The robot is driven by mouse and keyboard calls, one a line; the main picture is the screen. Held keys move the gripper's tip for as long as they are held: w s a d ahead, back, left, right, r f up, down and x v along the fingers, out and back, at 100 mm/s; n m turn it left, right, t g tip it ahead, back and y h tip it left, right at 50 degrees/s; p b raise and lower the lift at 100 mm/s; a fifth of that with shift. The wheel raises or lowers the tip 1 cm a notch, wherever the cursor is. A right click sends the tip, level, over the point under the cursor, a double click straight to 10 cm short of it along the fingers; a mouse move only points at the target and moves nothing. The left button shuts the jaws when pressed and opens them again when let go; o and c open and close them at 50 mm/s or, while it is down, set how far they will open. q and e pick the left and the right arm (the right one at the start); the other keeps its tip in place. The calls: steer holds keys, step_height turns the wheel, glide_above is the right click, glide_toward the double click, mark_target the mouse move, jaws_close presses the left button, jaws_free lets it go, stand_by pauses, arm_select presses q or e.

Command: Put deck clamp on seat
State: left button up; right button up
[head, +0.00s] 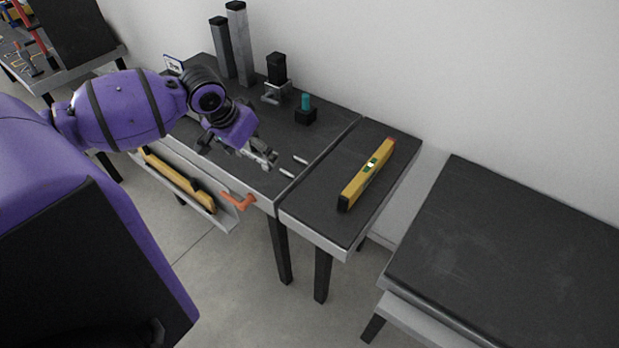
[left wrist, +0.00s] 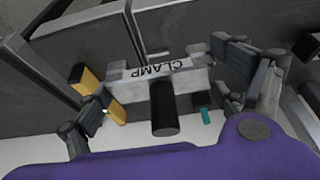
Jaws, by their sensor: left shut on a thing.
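My left gripper (head: 258,152) is low over the dark workbench, pointing right. In the left wrist view it is shut on the deck clamp (left wrist: 190,68), a pale grey bar lettered CLAMP with a dark cylinder (left wrist: 165,108) projecting from it. In the head view the clamp is mostly lost among the fingers, and I cannot tell if it touches the bench. Two short pale pins (head: 300,160) lie just right of the gripper. Nothing is marked as the seat, so I cannot tell which part it is. My right gripper is not in view.
Behind the gripper stand a black block in a grey bracket (head: 276,68), a teal peg on a black base (head: 306,103) and two tall grey posts (head: 240,45). A yellow level (head: 366,174) lies on the right bench section. An orange handle (head: 237,202) projects at the front edge.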

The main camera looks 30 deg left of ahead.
arm_select(q)
steer(key=shift+w+d+f, duration=0.1)
steer(key=shift+w, duration=0.35)
steer(key=w+d+f, duration=0.2)
steer(key=w+f, duration=0.2)
steer(key=w+d+f+b, duration=0.1)
steer(key=w+f, duration=0.3)
steer(key=w+d+f+b, duration=0.1)
steer(key=w+d+f, duration=0.1)
steer(key=w+f, duration=0.2)
steer(key=shift+d+f, duration=0.3)
steer(key=shift+f, duration=0.05)
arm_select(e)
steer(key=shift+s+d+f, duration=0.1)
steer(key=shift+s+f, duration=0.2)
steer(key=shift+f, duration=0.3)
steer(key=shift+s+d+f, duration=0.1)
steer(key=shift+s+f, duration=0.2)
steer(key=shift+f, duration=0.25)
arm_select(q)
steer(key=shift+s+f, duration=0.1)
steer(key=shift+f, duration=0.05)
steer(key=shift+f, duration=0.45)
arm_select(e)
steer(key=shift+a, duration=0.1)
arm_select(q)
steer(key=o, duration=1)
steer(key=shift+s, duration=0.1)
steer(key=shift+o, duration=1.3)
steer(key=shift+f, duration=0.15)
